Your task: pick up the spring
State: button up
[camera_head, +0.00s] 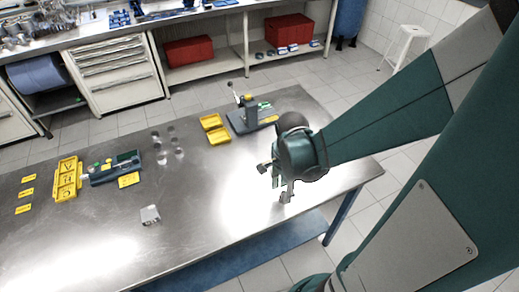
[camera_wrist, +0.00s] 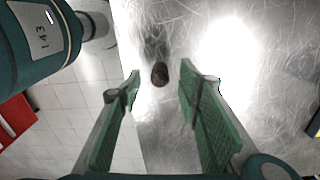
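A small dark brown, rounded piece (camera_wrist: 159,73) stands or lies on the scratched metal table in the wrist view. It looks like the spring, but coils are too small to make out. My gripper (camera_wrist: 158,88) is open, with its two green-padded fingers on either side of the piece in the picture. I cannot tell how far above the table the fingertips are; no contact shows. In the head view my gripper (camera_head: 274,183) is over the right part of the table, and I cannot make out the piece there.
On the metal table (camera_head: 210,205), a grey block (camera_head: 150,214) sits front left. The table's edge runs close by in the wrist view.

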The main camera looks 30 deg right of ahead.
jog(key=shift+f, duration=1.4)
jog(key=c, duration=0.9)
